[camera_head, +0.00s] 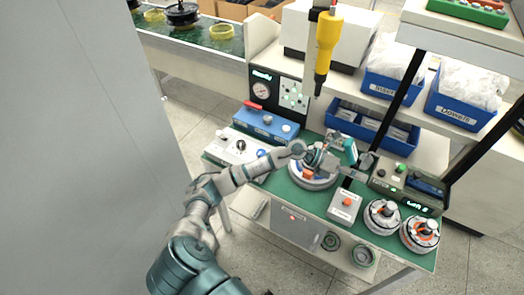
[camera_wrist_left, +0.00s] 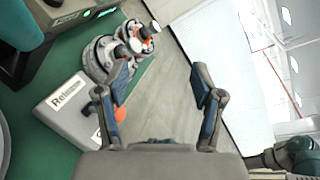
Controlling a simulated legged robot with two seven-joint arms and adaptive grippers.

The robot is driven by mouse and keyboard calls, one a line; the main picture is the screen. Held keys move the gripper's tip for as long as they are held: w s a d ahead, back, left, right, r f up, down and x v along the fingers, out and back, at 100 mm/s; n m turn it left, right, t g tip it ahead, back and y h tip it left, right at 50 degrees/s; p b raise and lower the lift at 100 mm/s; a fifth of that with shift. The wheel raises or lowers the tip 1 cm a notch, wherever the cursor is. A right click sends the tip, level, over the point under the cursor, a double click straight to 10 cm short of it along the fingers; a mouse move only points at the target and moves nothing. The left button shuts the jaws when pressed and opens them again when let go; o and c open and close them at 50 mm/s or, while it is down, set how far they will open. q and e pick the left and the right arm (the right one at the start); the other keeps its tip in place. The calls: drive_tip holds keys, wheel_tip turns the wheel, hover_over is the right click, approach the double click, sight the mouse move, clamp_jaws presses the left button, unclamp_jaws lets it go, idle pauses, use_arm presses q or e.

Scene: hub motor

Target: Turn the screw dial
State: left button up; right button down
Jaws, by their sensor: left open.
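A black round dial (camera_head: 240,145) sits on a white control box (camera_head: 232,153) at the left end of the green bench; its label is too small to read. My left gripper (camera_head: 370,168) is to the right of the dial, above the bench and past a round white hub part (camera_head: 311,177). It points right, away from the dial. In the left wrist view its two fingers (camera_wrist_left: 155,85) are apart with nothing between them. The dial does not show in that view. My right gripper is not in view.
A grey box labelled Release (camera_head: 344,205) has an orange button and stands close to my gripper; it also shows in the left wrist view (camera_wrist_left: 65,110). Two hub motors (camera_head: 382,217) are at the right. A blue box (camera_head: 266,122) is behind the dial. A yellow tool (camera_head: 326,40) hangs above.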

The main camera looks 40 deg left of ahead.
use_arm(q)
drive_tip(key=w+a+f+m+g+y, duration=0.1)
drive_tip(key=a+f+m+y, duration=0.1)
drive_tip(key=a+y, duration=0.35)
wheel_tip(320, 180, up, 5)
drive_tip(key=n+g+y, duration=0.3)
drive_tip(key=g+y, duration=0.2)
drive_tip(key=y, duration=0.4)
hover_over(261, 151)
drive_tip(key=shift+h, duration=0.25)
wheel_tip(261, 151, down, 16)
drive_tip(key=shift+r, duration=0.1)
drive_tip(key=shift+d+f, duration=0.1)
drive_tip(key=shift+f, duration=0.25)
drive_tip(key=shift+s, duration=0.1)
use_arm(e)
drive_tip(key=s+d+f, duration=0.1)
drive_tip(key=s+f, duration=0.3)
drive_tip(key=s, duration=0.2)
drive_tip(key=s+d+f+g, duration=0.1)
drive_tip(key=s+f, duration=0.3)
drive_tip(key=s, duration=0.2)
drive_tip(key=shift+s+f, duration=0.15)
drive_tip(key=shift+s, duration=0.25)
use_arm(q)
drive_tip(key=shift+d, duration=0.1)
drive_tip(key=shift+c, duration=0.7)
drive_tip(key=c, duration=1)
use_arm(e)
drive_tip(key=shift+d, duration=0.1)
